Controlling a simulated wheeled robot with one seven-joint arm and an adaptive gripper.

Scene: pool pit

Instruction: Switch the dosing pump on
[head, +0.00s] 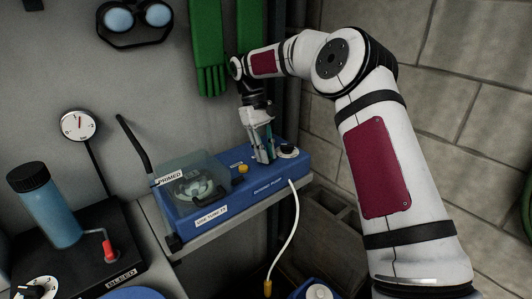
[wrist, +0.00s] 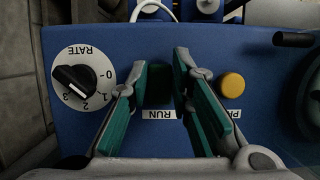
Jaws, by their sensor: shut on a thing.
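The blue dosing pump (head: 248,196) sits on a grey shelf by the wall in the head view. My gripper (head: 264,156) points down over its top, between a yellow button (head: 243,169) and a black dial (head: 288,150). In the wrist view my gripper's (wrist: 164,84) green-padded fingers stand on either side of a dark green switch (wrist: 159,92) and are shut on it. A white label reading RUN (wrist: 163,114) lies beside the switch, upside down in this view. The fingers hide the switch in the head view. Its on or off position cannot be told.
The RATE dial (wrist: 76,84) is left of the fingers and the yellow button (wrist: 232,85) right of them. A clear cover (head: 193,178) marked PRIMED stands on the pump's left half. A white tube (head: 293,225) hangs in front. Green gloves (head: 209,55) hang behind my arm.

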